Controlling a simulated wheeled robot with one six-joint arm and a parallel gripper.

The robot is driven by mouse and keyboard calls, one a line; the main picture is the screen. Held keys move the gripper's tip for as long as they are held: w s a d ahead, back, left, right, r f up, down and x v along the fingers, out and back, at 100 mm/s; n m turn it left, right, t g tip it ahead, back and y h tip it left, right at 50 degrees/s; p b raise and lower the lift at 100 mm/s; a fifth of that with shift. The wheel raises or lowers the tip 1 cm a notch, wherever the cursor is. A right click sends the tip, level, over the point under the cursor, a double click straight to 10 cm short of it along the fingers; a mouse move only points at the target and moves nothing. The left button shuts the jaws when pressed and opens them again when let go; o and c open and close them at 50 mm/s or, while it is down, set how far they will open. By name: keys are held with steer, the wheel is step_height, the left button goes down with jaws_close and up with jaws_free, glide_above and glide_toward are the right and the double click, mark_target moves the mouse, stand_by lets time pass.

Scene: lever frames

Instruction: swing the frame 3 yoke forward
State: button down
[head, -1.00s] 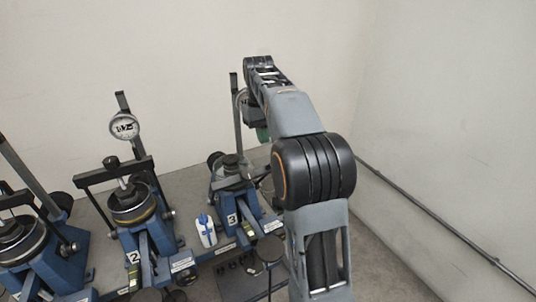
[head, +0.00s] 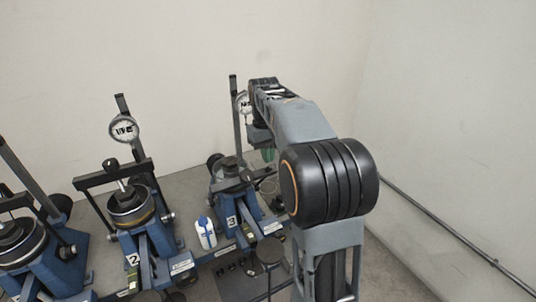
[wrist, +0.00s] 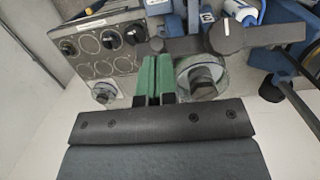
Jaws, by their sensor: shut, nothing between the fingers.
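Frame 3 (head: 236,212), blue with a "3" plate, stands right of frame 2 in the head view. In the wrist view a black bar with a round knob (wrist: 228,38) crosses just beyond the fingers, probably the same yoke. My gripper (wrist: 155,65) has green fingers, shut and empty, pointing at the near side of that bar beside a round metal part (wrist: 201,76). I cannot tell if they touch. In the head view the green fingers (head: 268,155) are partly hidden by my arm.
Frame 2 (head: 150,240) stands to the left with its yoke (head: 112,173) raised, and another frame (head: 55,265) is further left. A panel with black knobs (wrist: 125,70) is left in the wrist view. A wall rail (head: 440,223) runs at right.

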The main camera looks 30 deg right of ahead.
steer(key=s+f+t+b, duration=0.6)
steer(key=s+f+b, duration=0.5)
steer(key=b, duration=1.1)
steer(key=shift+s, duration=0.2)
